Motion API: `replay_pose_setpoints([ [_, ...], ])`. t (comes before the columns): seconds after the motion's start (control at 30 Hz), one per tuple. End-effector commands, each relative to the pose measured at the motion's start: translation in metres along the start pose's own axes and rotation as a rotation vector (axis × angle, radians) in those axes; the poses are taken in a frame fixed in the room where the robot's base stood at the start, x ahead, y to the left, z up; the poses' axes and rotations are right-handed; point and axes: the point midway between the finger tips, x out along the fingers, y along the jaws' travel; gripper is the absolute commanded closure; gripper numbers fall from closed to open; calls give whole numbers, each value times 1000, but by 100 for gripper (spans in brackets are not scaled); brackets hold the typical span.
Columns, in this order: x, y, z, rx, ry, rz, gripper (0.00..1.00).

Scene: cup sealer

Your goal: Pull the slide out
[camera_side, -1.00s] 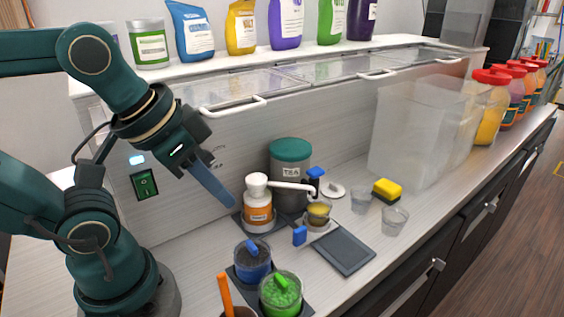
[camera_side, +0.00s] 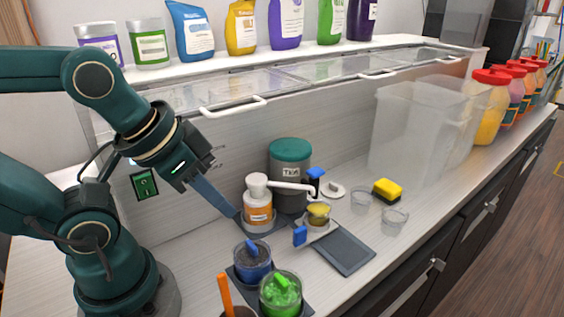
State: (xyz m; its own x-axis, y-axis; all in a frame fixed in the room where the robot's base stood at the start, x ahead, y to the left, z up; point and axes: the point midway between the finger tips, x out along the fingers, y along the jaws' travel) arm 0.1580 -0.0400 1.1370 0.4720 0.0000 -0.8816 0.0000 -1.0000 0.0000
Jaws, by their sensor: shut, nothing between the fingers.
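The slide has a blue handle (camera_side: 300,236) at its front. A small cup with yellow contents (camera_side: 318,214) sits in its light holder just behind the handle. My gripper (camera_side: 236,214) is shut and empty, its long blue-grey fingers pointing down and to the right. The tips are left of the slide handle and apart from it, close to the white pump bottle with the orange label (camera_side: 258,212) in the picture.
Blue (camera_side: 252,262) and green (camera_side: 281,293) tubs stand in front. A dark flat plate (camera_side: 344,252), clear cups (camera_side: 395,221) and a yellow sponge (camera_side: 387,190) lie to the right.

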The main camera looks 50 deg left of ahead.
Motion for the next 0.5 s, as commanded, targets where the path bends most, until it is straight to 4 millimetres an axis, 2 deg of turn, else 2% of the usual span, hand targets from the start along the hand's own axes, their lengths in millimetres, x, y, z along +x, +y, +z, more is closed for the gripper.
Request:
replay_pose_setpoints([
  [0.1,0,0,0,0,0,0,100],
  [0.13,0,0,0,0,0,0,96],
  [0.23,-2,0,-2,-2,2,0,58],
  [0.27,-4,0,-5,-3,11,0,54],
  [0.5,-8,0,-45,-8,-27,1,54],
])
